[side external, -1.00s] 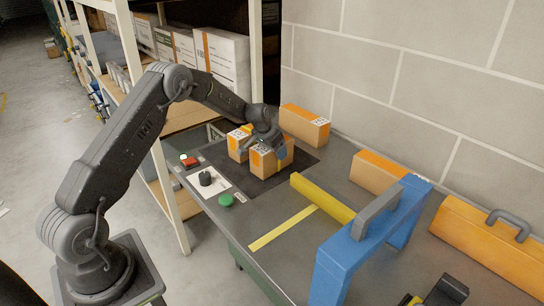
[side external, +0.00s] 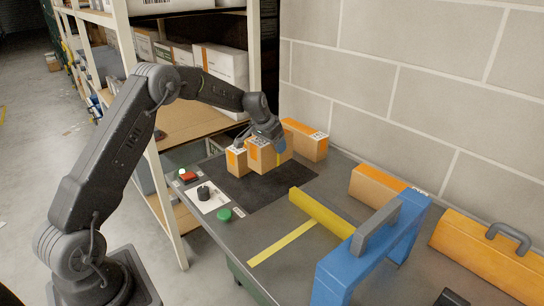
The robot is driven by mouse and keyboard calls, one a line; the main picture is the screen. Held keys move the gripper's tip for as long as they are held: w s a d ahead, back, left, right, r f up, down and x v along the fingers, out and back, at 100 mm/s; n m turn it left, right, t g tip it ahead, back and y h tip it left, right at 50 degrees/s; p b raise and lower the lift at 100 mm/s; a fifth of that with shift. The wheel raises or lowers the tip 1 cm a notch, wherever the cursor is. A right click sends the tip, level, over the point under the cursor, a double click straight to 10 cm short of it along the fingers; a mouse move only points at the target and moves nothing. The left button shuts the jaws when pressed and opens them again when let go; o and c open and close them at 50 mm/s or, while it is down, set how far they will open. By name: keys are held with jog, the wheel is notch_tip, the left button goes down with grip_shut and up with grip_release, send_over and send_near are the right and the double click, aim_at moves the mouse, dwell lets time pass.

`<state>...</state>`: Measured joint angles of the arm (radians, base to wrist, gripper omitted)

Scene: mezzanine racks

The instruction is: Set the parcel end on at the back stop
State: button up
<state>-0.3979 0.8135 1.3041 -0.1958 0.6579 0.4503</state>
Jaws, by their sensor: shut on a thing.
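My gripper (side external: 262,139) is shut on a cardboard parcel (side external: 264,159) with orange tape and a white label on top. The parcel looks upright and raised over the dark mat (side external: 265,190); its exact height is hard to tell. A smaller taped parcel (side external: 236,161) stands close to its left. Another parcel (side external: 308,143) stands behind it to the right, near the wall. A raised yellow bar (side external: 320,213) lies across the bench in front of the blue arch; I cannot tell for sure whether it is the back stop.
A blue arch (side external: 345,268) with a grey handle stands at the right. A parcel (side external: 375,187) lies behind it, and an orange toolbox (side external: 490,253) is at far right. A green button (side external: 223,215) and a control plate sit at the left edge. The mat's front is clear.

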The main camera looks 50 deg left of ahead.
jog(key=shift+s+d+r, duration=0.25)
jog(key=shift+d+r, duration=0.3)
jog(key=shift+d, duration=0.05)
jog(key=shift+s+d+r, duration=0.25)
jog(key=shift+d+r, duration=0.25)
jog(key=shift+d, duration=0.1)
jog(key=s+d+f+m, duration=0.1)
jog(key=s+d+f, duration=0.2)
jog(key=s+d, duration=1.25)
jog(key=a+r, duration=0.4)
jog(key=a, duration=0.1)
jog(key=shift+w+d+f, duration=0.85)
jog(key=shift+d+f, duration=0.9)
jog(key=shift+f, duration=0.05)
jog(key=shift+w+d+f, duration=0.85)
jog(key=shift+d+f, duration=0.85)
jog(key=shift+f, duration=0.15)
jog(key=shift+w+d+f, duration=0.85)
jog(key=shift+d+f, duration=0.9)
jog(key=shift+f, duration=0.05)
jog(key=shift+f, duration=0.1)
jog(key=o, duration=1.2)
jog(key=shift+f, duration=0.1)
